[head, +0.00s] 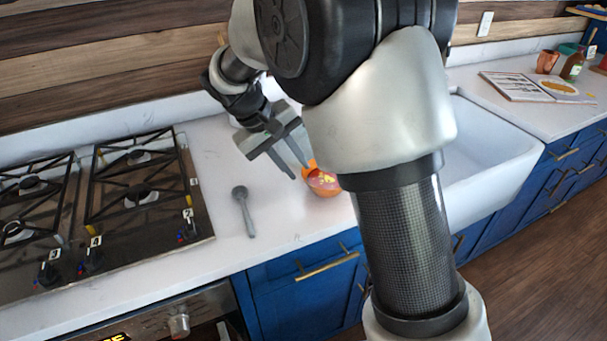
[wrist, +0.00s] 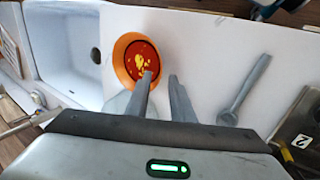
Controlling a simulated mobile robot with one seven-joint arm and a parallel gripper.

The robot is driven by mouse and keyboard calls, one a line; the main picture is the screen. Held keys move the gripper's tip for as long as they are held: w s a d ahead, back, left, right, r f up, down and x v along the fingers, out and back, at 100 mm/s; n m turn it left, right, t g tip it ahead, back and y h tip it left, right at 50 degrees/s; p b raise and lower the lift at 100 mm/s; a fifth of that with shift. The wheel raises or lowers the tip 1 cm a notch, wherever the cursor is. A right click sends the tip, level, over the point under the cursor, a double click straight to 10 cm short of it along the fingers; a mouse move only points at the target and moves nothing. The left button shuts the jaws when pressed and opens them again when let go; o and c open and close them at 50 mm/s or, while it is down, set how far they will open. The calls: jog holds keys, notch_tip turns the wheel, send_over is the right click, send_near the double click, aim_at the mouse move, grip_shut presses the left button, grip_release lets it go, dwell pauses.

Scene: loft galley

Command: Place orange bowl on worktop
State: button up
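The orange bowl (head: 322,182) stands upright on the white worktop (head: 215,170), between the stove and the sink, partly hidden by my arm in the head view. In the wrist view the orange bowl (wrist: 120,49) shows a red inside with yellow marks. My gripper (head: 292,170) is just left of the bowl in the head view, its fingers apart and nothing between them. In the wrist view my gripper (wrist: 162,78) has one fingertip overlapping the bowl's near edge. I cannot tell whether it touches the bowl.
A grey ladle (head: 243,211) lies on the worktop left of the bowl. A gas stove (head: 130,195) is at the left. A white sink (head: 500,160) is right of the bowl. An open book (head: 530,87), a copper cup (head: 547,62) and a bottle (head: 572,66) stand at the far right.

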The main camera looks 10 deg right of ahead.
jog(key=w+v, duration=0.1)
jog(key=v, duration=0.4)
jog(key=s+d+r+m+t+y, duration=0.1)
jog(key=s+d+r+y, duration=0.1)
jog(key=s+d+r, duration=0.3)
jog(key=s+d+r+m+y, duration=0.1)
jog(key=s+d+r, duration=0.15)
jog(key=s, duration=0.55)
jog(key=s+d+f+m+t+y, duration=0.1)
jog(key=s+d+t+y, duration=0.1)
jog(key=s, duration=0.9)
jog(key=shift+s+d+m+t, duration=0.3)
jog(key=shift+s+d+t, duration=0.1)
jog(key=shift+d+t, duration=0.1)
